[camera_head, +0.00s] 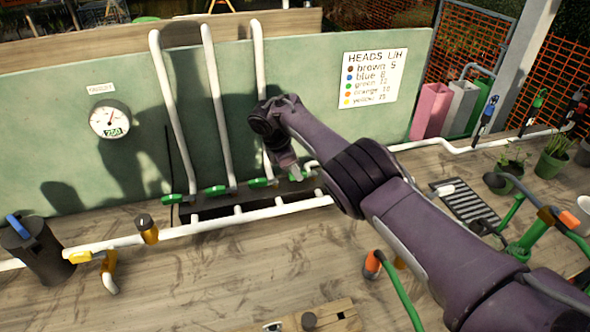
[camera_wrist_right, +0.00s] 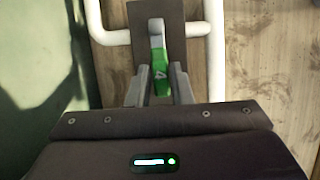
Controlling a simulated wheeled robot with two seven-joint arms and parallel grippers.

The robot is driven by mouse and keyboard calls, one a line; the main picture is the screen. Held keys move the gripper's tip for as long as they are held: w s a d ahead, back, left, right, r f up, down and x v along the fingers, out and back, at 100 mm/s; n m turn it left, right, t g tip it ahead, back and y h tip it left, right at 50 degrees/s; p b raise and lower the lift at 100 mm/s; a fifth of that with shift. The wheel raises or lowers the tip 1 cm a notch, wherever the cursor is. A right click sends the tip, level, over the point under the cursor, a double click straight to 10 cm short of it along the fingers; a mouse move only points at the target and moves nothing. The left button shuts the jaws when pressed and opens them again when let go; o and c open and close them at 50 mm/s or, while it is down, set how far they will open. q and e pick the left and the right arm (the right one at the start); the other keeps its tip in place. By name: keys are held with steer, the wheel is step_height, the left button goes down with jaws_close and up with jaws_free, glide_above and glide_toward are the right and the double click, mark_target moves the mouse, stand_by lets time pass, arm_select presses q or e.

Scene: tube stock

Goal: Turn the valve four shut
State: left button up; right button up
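In the right wrist view, a green valve handle marked 4 (camera_wrist_right: 159,67) lies between the two fingers of my right gripper (camera_wrist_right: 159,88). The fingers are spread on either side of it, and small gaps seem to show beside the handle. In the head view, my right gripper (camera_head: 292,172) points down at the right end of the row of valves, beside a partly covered green handle (camera_head: 309,169). Other green handles (camera_head: 257,182) (camera_head: 215,190) (camera_head: 172,198) stand along the row to the left. My left gripper is not in view.
White upright pipes (camera_head: 216,100) rise behind the valves against a green panel (camera_head: 140,75). A gauge (camera_head: 110,119) reading 250 and a list of heads (camera_head: 374,78) hang on it. A white pipe (camera_head: 190,231) runs in front. A black canister (camera_head: 36,250) stands at left.

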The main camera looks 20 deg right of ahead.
steer(key=o, duration=0.4)
steer(key=shift+c, duration=0.2)
steer(key=shift+r, duration=0.1)
steer(key=v, duration=0.7)
steer(key=shift+a+r+b, duration=0.2)
steer(key=shift+r+b, duration=0.05)
steer(key=shift+b, duration=0.15)
steer(key=shift+f, duration=0.1)
